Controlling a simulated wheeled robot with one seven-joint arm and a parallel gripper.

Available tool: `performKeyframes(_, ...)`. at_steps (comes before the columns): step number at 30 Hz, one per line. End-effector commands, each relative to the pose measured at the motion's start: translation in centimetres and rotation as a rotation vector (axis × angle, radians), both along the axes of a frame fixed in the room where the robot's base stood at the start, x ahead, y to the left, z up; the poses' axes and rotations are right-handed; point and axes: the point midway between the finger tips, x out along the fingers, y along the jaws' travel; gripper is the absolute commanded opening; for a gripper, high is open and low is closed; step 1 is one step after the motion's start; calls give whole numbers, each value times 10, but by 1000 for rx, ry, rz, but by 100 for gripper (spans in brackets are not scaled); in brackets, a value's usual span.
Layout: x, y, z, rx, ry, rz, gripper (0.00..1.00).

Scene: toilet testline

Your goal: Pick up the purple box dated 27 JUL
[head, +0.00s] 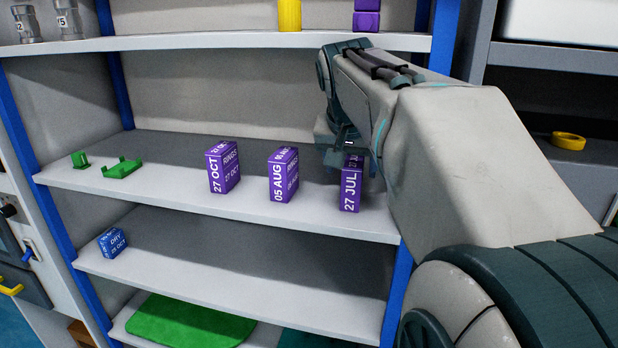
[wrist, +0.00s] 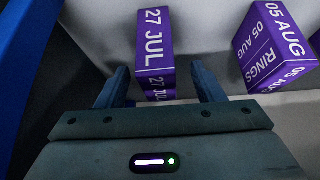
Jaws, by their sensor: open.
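The purple box dated 27 JUL (head: 351,184) stands upright near the front right end of the middle shelf. My gripper (head: 340,152) is above and beside it in the head view, and my arm hides part of that area. In the wrist view, the 27 JUL box (wrist: 154,50) lies between and beyond the two open fingers of my gripper (wrist: 165,88). The jaws hold nothing. I cannot tell whether a finger touches the box.
A purple 05 AUG box (head: 284,175) stands left of it, also in the wrist view (wrist: 270,45). A purple 27 OCT box (head: 223,167) is further left. Green parts (head: 122,168) lie at the shelf's left. A blue post (head: 397,290) bounds the right end.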

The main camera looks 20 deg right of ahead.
Motion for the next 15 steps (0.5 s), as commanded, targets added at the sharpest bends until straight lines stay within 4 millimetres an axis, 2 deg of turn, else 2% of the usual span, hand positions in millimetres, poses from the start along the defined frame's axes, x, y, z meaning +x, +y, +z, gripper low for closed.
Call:
performKeyframes(9,18,-16,-36,0,5,0,62)
performKeyframes(15,21,-17,-42,0,1,0,62)
